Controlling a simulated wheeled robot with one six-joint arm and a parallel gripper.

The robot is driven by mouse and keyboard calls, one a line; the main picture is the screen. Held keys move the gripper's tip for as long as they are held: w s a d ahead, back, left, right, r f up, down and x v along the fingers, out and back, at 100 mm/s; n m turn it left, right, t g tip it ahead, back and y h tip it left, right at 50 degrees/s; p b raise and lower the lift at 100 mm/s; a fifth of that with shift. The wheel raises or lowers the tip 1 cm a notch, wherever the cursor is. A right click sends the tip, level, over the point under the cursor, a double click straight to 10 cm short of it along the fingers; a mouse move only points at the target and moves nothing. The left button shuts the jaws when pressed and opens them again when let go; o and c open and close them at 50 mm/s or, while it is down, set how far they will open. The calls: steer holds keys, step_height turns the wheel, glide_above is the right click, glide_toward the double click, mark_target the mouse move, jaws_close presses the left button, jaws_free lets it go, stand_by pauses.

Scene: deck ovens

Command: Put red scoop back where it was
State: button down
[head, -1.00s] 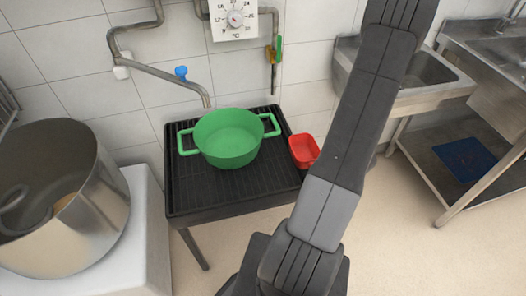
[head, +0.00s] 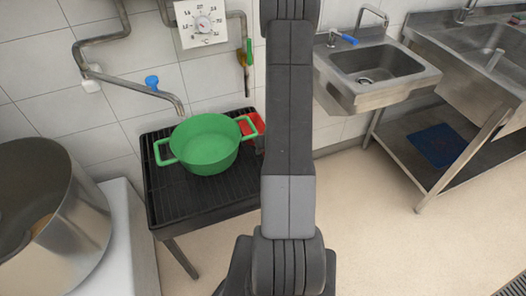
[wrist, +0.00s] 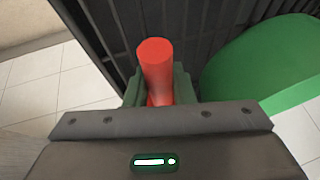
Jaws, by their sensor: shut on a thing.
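The red scoop (head: 256,124) shows in the head view at the back right of the green pot (head: 206,146), by its right handle. My arm hides part of it. In the wrist view my gripper (wrist: 157,92) is shut on the scoop's round red handle (wrist: 155,55). The scoop's bowl is hidden in that view. The green pot (wrist: 265,65) fills the right of the wrist view, beside the gripper. I cannot tell whether the scoop touches the black stand (head: 190,200).
A wall tap (head: 150,92) reaches over the stand's back edge, below a dial box (head: 202,22). A steel sink (head: 375,70) is at right. Open floor lies right of the stand.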

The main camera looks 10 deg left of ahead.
steer(key=shift+b+x, duration=0.5)
steer(key=shift+x, duration=0.35)
steer(key=shift+d, duration=0.2)
steer(key=shift+s, duration=0.1)
steer(key=c, duration=1.3)
jaws_free()
steer(key=shift+f, duration=0.1)
steer(key=shift+o, duration=0.3)
